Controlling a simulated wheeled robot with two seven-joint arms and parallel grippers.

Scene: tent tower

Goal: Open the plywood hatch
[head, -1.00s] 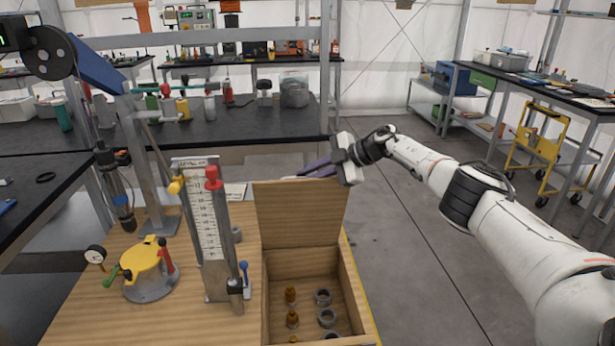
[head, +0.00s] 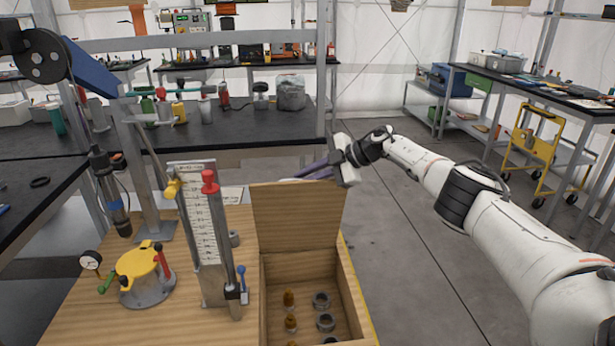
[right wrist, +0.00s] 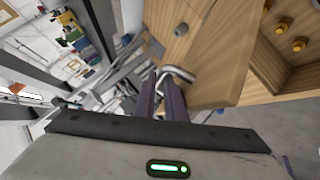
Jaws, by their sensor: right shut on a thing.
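The plywood hatch (head: 297,217) stands raised, close to upright, at the back of an open wooden box (head: 352,290). My right gripper (head: 308,172) is at the hatch's top right, its purple fingers reaching behind the panel; the panel hides part of them. In the right wrist view the fingers (right wrist: 163,90) are shut on a bent metal handle (right wrist: 180,73) at the hatch's outer face (right wrist: 215,60). My left gripper is out of view.
Inside the box are brass pieces (head: 290,322) and grey rings (head: 325,322). Left of it stand a scale column (head: 203,225) and a yellow-topped fixture (head: 140,262). A black bench (head: 240,125) runs behind. Open floor (head: 400,270) lies to the right.

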